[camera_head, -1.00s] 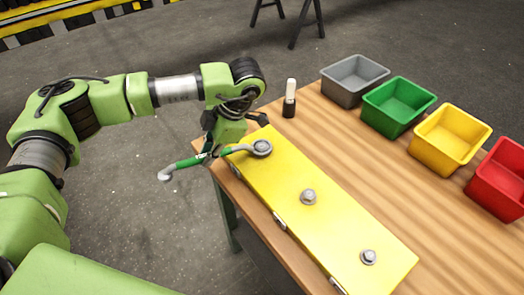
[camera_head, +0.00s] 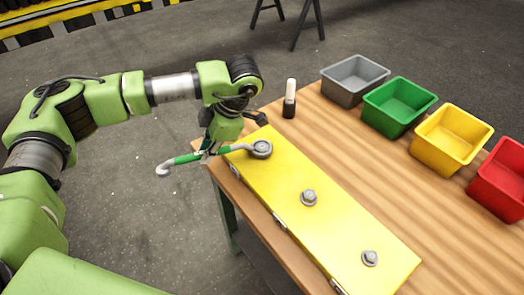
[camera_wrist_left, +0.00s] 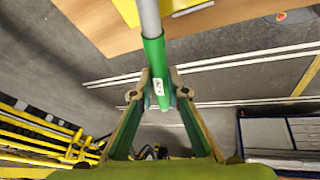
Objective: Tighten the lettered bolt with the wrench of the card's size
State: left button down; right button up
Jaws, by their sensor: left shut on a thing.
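My left gripper (camera_head: 207,153) is shut on the green-handled wrench (camera_head: 184,159), past the left edge of the yellow plate (camera_head: 287,212). The wrench's grey ring end sits around or on the bolt at the plate's far end, hiding most of that bolt. Its other grey end sticks out over the floor. In the left wrist view the green handle (camera_wrist_left: 155,62) with a small white label lies between the fingertips (camera_wrist_left: 158,93); the label is too small to read. A middle bolt (camera_head: 309,197) and a near bolt (camera_head: 370,258) stand uncovered; no letters are readable. No card is identifiable.
The plate lies along the left edge of the wooden table (camera_head: 400,190). Grey (camera_head: 350,93), green (camera_head: 392,118), yellow (camera_head: 444,150) and red (camera_head: 503,190) bins line the far right side. A black-and-white upright item (camera_head: 289,100) stands behind the plate. The table between plate and bins is clear.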

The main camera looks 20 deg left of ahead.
pick_arm(q)
jog(key=shift+w+a, duration=0.25)
jog(key=shift+w, duration=0.1)
jog(key=shift+w+m+b, duration=0.1)
jog(key=shift+m+b, duration=0.2)
jog(key=shift+b, duration=0.1)
jog(key=shift+w+a+m+t, duration=0.2)
jog(key=shift+w+m+t, duration=0.1)
jog(key=shift+r, duration=0.1)
jog(key=shift+s+d+n, duration=0.25)
jog(key=shift+s+n, duration=0.25)
jog(key=shift+s, duration=0.1)
